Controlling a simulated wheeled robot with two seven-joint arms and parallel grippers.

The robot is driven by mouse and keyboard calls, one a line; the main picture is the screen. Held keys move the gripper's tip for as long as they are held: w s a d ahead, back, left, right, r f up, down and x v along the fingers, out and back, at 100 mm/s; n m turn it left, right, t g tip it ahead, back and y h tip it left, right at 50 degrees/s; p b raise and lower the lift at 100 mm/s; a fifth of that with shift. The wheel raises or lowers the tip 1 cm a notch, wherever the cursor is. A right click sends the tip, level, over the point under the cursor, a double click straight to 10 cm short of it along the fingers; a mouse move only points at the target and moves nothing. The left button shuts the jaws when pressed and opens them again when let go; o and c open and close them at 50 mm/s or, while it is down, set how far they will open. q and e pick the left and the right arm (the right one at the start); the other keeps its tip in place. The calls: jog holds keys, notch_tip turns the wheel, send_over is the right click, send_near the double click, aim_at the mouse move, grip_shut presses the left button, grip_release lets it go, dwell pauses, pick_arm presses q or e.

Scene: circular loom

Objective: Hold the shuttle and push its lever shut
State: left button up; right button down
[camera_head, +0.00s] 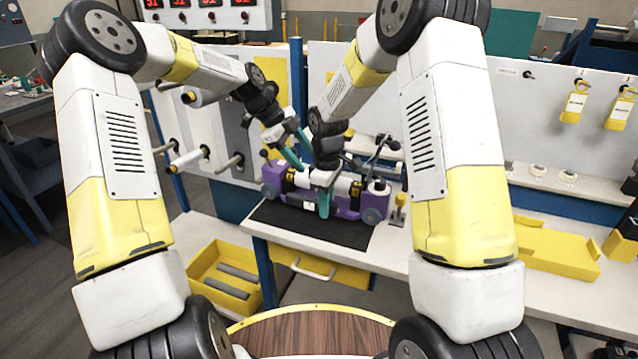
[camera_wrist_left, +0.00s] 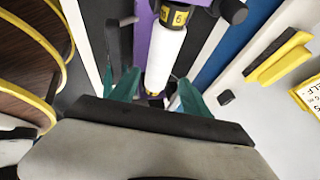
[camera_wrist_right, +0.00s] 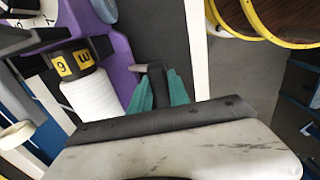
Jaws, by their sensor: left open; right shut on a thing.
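The purple shuttle (camera_head: 283,188) lies on a black mat (camera_head: 335,232) on the table, with a white bobbin (camera_head: 342,187) and yellow labels. A raised dark lever-like arm (camera_head: 377,152) shows at its right end, partly behind my right arm. My right gripper (camera_head: 324,207) is at the shuttle's front; in the right wrist view its teal fingers (camera_wrist_right: 160,90) are closed on a black upright grip beside the purple body (camera_wrist_right: 118,60). My left gripper (camera_head: 296,148) is open above the shuttle's left half. In the left wrist view its fingers (camera_wrist_left: 156,92) show either side of the white bobbin (camera_wrist_left: 167,55); contact cannot be told.
White wall panels with pegs, one carrying a white roll (camera_head: 188,158), stand behind and left. A small yellow-handled part (camera_head: 398,212) stands right of the mat. A yellow bin with grey bars (camera_head: 224,274) sits lower left, and a yellow tray (camera_head: 558,252) lies at the right.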

aim_at(264, 153)
pick_arm(q)
jog(key=w+a+y, duration=0.1)
jog(key=a, duration=0.1)
jog(key=w+a+f+y, duration=0.1)
jog(key=w+a, duration=0.1)
jog(key=shift+f+y, duration=0.15)
jog(key=shift+y, duration=0.25)
grip_shut()
pick_arm(e)
jog(key=shift+s+f, duration=0.15)
jog(key=shift+f, duration=0.05)
pick_arm(q)
jog(key=w+a+r+y, duration=0.1)
jog(key=a+r+y, duration=0.1)
jog(key=a, duration=0.1)
jog(key=w+a+r+y, duration=0.2)
jog(key=w+a+r+n+y, duration=0.1)
jog(key=a+r+y, duration=0.1)
jog(key=a, duration=0.1)
jog(key=shift+w+a+r, duration=0.3)
jog(key=shift+w, duration=0.05)
jog(key=x, duration=0.8)
jog(key=shift+a+f, duration=0.2)
jog(key=shift+f, duration=0.15)
jog(key=shift+d, duration=0.15)
